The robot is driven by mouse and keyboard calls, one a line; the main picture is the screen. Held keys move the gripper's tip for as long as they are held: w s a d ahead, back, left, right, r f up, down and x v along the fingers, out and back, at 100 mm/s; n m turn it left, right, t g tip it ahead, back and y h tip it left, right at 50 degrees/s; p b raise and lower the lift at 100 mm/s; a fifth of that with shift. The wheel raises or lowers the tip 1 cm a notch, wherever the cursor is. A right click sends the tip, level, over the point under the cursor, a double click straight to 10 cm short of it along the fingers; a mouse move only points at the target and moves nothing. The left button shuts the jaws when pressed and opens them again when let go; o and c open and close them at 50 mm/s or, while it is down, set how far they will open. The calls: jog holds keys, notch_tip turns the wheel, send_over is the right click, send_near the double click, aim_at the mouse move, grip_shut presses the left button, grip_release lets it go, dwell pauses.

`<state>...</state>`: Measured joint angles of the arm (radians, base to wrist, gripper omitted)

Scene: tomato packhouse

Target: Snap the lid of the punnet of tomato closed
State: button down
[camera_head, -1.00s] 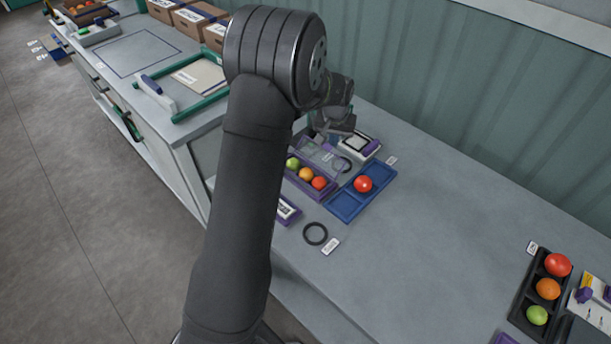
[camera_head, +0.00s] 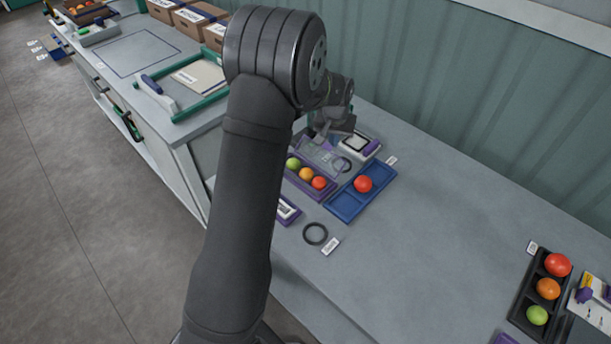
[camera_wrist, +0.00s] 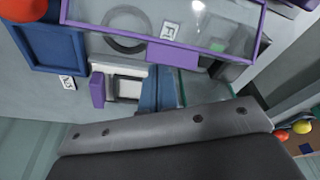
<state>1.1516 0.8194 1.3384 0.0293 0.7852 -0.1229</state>
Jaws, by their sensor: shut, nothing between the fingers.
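The punnet (camera_head: 297,183) is a purple-edged tray on the bench, holding a green, an orange and a red tomato in a row. Its clear, purple-framed lid (camera_head: 322,160) stands open on the far side, tilted away from the tomatoes. In the wrist view the lid (camera_wrist: 172,55) crosses the top, with its purple tab toward my gripper. My gripper (camera_head: 318,136) is shut and empty, just beyond the lid's far edge and partly hidden by my arm. I cannot tell whether it touches the lid.
A blue tray (camera_head: 346,205) with one red tomato lies right of the punnet. A white-and-purple device (camera_head: 361,144) stands behind it. A black ring (camera_head: 315,234) lies in front. A dark tray (camera_head: 522,315) with tomatoes is at far right. The bench between is clear.

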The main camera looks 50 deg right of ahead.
aim_at(325, 146)
jog(key=shift+a+r, duration=0.2)
jog(key=shift+a, duration=0.45)
jog(key=shift+a+r, duration=0.2)
jog(key=shift+a, duration=0.5)
jog(key=shift+a+r, duration=0.2)
jog(key=shift+a, duration=0.45)
jog(key=shift+a+r, duration=0.15)
jog(key=shift+a, duration=0.9)
jog(key=shift+a+r, duration=0.15)
jog(key=shift+a, duration=0.85)
jog(key=shift+d, duration=0.1)
jog(key=shift+r, duration=0.15)
jog(key=shift+d+r, duration=0.1)
jog(key=shift+r, duration=0.35)
jog(key=d+v, duration=0.1)
jog(key=v, duration=0.6)
jog(key=shift+w+r, duration=0.2)
jog(key=shift+w, duration=0.15)
jog(key=shift+d+f, duration=0.1)
jog(key=shift+f, duration=0.05)
